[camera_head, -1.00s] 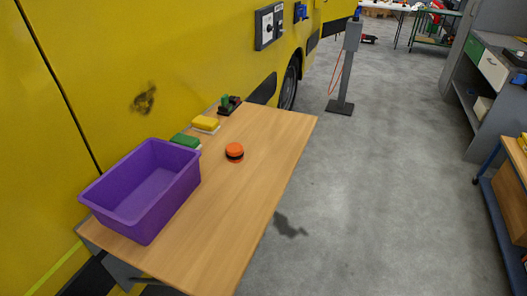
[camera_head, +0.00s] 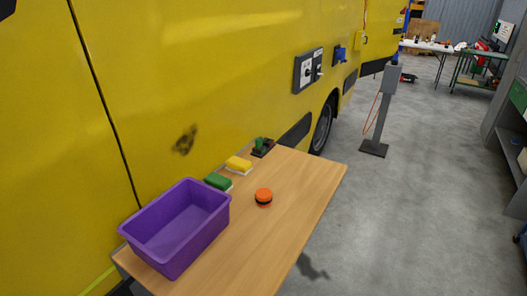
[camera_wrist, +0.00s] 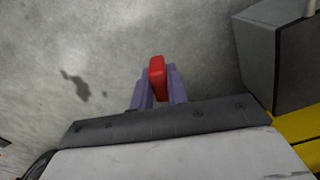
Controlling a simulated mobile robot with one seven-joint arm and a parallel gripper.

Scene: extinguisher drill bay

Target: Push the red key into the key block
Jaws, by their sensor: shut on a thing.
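My gripper (camera_wrist: 159,88) shows in the wrist view with its two purple fingers shut on the red key (camera_wrist: 157,78). The key stands out between the fingertips over grey floor. Neither my gripper nor the key shows in the head view. I cannot tell for sure which thing is the key block. A grey box on a post (camera_head: 391,78) with a red cord stands past the table's far end. A blue fitting (camera_head: 340,55) is on the yellow vehicle's side, right of a switch panel (camera_head: 308,70).
A wooden table (camera_head: 290,215) stands along the yellow vehicle (camera_head: 230,70). On it are a purple bin (camera_head: 175,245), green and yellow sponges, and an orange round thing (camera_head: 264,197). A grey box-like body (camera_wrist: 275,60) is right of my gripper in the wrist view. Floor right of the table is clear.

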